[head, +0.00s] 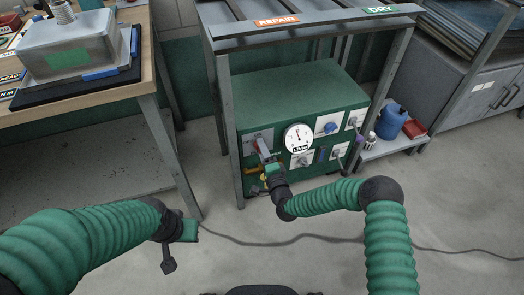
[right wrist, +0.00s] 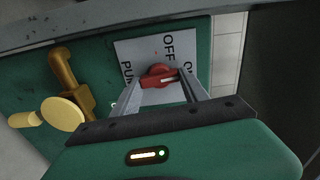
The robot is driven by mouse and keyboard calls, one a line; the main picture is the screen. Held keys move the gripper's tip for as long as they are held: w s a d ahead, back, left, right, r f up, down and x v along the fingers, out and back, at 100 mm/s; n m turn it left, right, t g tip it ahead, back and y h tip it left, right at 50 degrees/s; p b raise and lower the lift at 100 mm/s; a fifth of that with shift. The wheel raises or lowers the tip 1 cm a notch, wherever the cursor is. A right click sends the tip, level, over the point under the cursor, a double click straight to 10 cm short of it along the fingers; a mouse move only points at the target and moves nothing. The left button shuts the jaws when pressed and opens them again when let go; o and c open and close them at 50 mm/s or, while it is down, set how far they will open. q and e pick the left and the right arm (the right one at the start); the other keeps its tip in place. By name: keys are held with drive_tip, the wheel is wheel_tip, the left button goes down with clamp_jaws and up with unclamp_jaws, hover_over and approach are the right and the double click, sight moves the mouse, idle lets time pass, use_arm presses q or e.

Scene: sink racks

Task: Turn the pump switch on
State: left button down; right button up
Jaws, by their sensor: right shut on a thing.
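The pump switch is a red rotary knob (right wrist: 158,72) on a grey plate (right wrist: 135,50) lettered OFF, with partly hidden PUMP lettering and a partly covered word at the right. The plate sits on the left of the green cabinet's front (head: 290,90) in the head view. My right gripper (right wrist: 160,85) has its fingers on both sides of the knob and is shut on it. In the head view the right gripper (head: 262,150) reaches the plate and hides the knob. My left gripper (head: 178,240) hangs low at the left, away from the cabinet; its fingers are unclear.
A round gauge (head: 299,138) and other controls share the cabinet front. A yellow valve handle (right wrist: 62,114) is close left of the right gripper. A rack shelf (head: 310,28) stands over the cabinet. A workbench (head: 140,80) is at the left. A cable crosses the open floor.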

drive_tip(key=shift+s+d+f+m, duration=0.1)
drive_tip(key=shift+f+m, duration=0.25)
drive_tip(key=shift+m, duration=0.25)
drive_tip(key=o, duration=1.4)
drive_tip(key=shift+r, duration=0.15)
drive_tip(key=p+v, duration=0.7)
drive_tip(key=v, duration=1)
